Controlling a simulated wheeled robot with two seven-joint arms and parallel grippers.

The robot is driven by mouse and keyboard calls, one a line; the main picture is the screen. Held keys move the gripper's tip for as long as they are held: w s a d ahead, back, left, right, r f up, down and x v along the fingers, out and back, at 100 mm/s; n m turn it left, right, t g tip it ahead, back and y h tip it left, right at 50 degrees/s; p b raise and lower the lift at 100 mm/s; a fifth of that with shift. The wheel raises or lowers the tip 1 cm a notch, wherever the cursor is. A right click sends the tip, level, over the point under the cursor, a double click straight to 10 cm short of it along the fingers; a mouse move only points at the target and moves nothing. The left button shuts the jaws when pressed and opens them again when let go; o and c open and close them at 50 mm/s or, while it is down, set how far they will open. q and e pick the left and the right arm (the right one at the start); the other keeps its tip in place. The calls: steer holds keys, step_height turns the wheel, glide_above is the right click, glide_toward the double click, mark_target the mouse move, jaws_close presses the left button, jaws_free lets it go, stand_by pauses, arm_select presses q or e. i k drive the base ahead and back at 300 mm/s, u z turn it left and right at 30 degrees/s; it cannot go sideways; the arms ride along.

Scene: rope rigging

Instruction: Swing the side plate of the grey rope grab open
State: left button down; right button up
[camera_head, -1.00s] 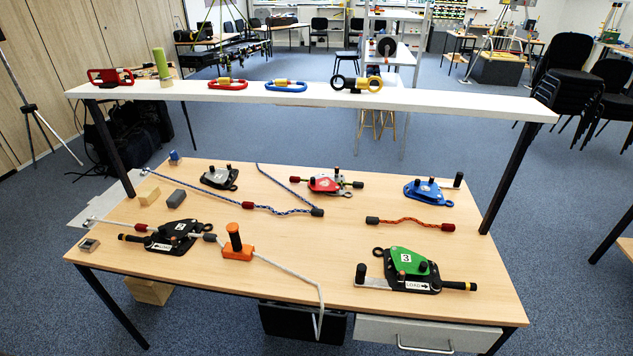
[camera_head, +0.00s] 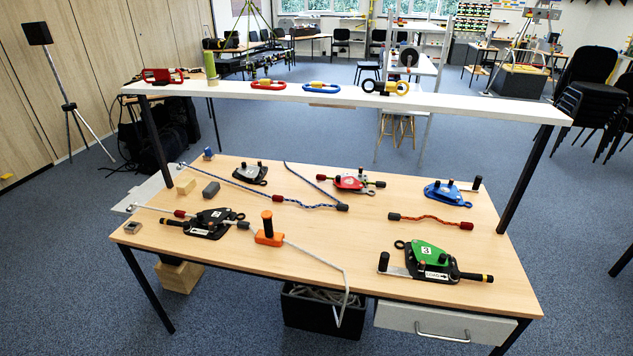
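The grey rope grab (camera_head: 250,174) lies on the wooden table, towards the back left. It has a grey plate with small dark knobs on top and a black part at its right end. It is too small to tell whether its side plate is swung open. No rope clearly runs through it; the blue patterned rope (camera_head: 262,190) lies just in front of it. Neither of my grippers is in view.
A black device (camera_head: 210,222), an orange handled block (camera_head: 268,233), a green device (camera_head: 430,258), a red one (camera_head: 350,181) and a blue one (camera_head: 443,192) stand around on the table (camera_head: 340,225). A white shelf (camera_head: 450,103) spans above the table's back.

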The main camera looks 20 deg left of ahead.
mark_target(348, 183)
steer(key=u, duration=0.45)
steer(key=k, duration=0.95)
steer(key=u, duration=0.7)
steer(key=i, duration=1.05)
steer(key=z, duration=0.4)
steer(key=i, duration=0.85)
steer(key=z, duration=0.65)
